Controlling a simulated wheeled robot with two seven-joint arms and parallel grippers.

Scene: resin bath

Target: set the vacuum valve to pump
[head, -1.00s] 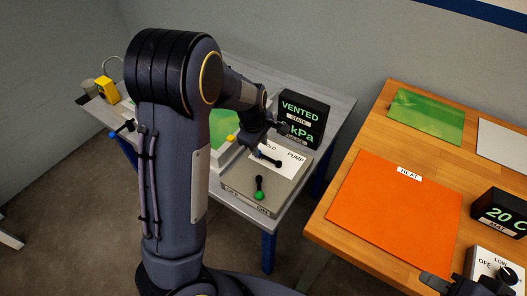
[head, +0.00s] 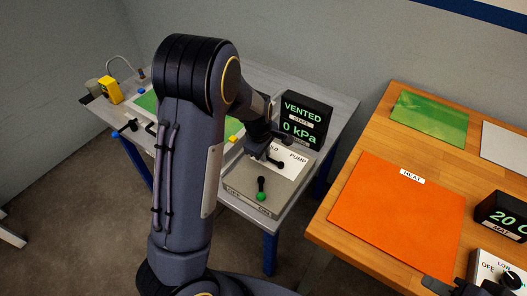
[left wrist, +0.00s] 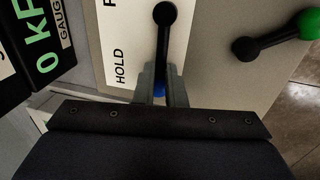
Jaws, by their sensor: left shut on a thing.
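The vacuum valve is a lever with a black ball at one end (head: 280,164) and a blue knob at the other, on a grey box (head: 238,186) with a white label plate reading HOLD and PUMP. In the left wrist view the lever (left wrist: 163,45) runs from the black ball to the blue knob, beside the word HOLD. My left gripper (left wrist: 160,85) is shut on the blue knob, which is mostly hidden between the fingers. In the head view my left gripper (head: 258,152) covers that end. A dark part at the lower right edge appears to be my right gripper (head: 436,284).
A second lever with a green knob (head: 261,196) stands on the same box, close in front. The gauge (head: 302,120) behind reads VENTED, 0 kPa. A wooden table (head: 330,222) with an orange heat mat (head: 400,215) stands to the right, across a gap.

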